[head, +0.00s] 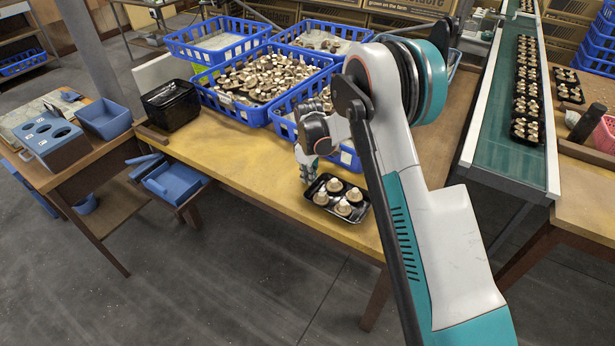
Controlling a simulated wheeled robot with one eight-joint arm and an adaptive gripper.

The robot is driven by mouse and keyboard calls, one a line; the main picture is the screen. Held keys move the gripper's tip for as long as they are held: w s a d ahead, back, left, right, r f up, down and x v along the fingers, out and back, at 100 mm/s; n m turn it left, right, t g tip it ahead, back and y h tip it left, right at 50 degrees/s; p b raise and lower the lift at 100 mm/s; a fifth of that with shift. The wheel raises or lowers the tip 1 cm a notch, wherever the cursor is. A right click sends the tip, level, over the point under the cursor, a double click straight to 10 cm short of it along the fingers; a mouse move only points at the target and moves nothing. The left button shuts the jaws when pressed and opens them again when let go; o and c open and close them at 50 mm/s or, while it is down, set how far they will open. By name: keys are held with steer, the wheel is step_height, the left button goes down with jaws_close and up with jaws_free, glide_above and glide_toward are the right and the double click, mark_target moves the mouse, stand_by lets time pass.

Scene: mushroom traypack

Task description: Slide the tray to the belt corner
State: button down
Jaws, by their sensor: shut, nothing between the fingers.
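A small black tray (320,198) holding several pale mushrooms lies flat on the wooden table (250,180), close to its front edge. My gripper (308,178) is just behind the tray's far left corner, pointing down. It is small in view and looks shut with nothing in it. I cannot tell whether it touches the tray. The green belt (490,130) runs away from me on the right, beyond my arm. My arm hides the table between the tray and the belt's near end.
Blue crates, one full of mushrooms (265,75), stand behind on the table. A black container (171,105) is at the left. Filled black trays (526,85) line the belt's right side. A pink basket (605,135) stands at the far right. Bare table lies left of the tray.

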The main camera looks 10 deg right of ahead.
mark_target(328, 186)
steer(key=s+d, duration=0.2)
steer(key=d, duration=0.1)
steer(key=s+d, duration=0.2)
steer(key=d, duration=0.1)
steer(key=s+d, duration=0.2)
steer(key=d, duration=0.1)
steer(key=shift+s+d, duration=0.1)
steer(key=shift+s, duration=0.3)
steer(key=w+a, duration=0.1)
steer(key=a, duration=0.1)
steer(key=w+a, duration=0.1)
steer(key=shift+w+a+r+b, duration=0.25)
steer(key=shift+w+r+b, duration=0.05)
steer(key=shift+b, duration=0.05)
step_height(328, 186, up, 9)
steer(key=p, duration=0.3)
steer(key=shift+r, duration=0.2)
